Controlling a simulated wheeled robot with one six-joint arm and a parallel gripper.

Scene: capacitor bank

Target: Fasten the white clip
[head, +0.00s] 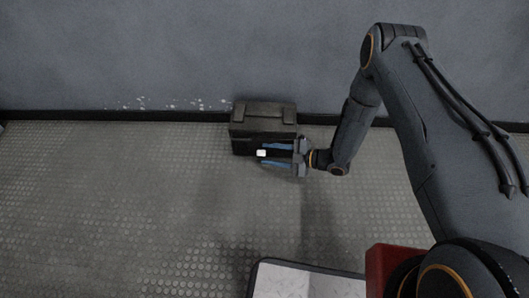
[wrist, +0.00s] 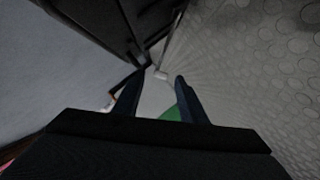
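The white clip (head: 261,152) is a small white block in the head view, low on the front of a dark case (head: 263,111). My gripper (head: 264,156) reaches in from the right, with its two blue fingers apart, one above and one below the clip's level. In the wrist view my gripper (wrist: 159,80) is open, with nothing held between the fingers. A small pale piece (wrist: 161,75), which looks like the clip, shows at the level of the fingertips. I cannot tell whether a finger touches it. The fingers and palm hide part of the case's lower front.
The case stands on the grey studded floor (head: 110,200) against the blue-grey wall (head: 150,50). A pale panel with a dark rim (head: 300,280) is at the bottom. A green patch (wrist: 171,113) shows between the fingers. Floor to the left is clear.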

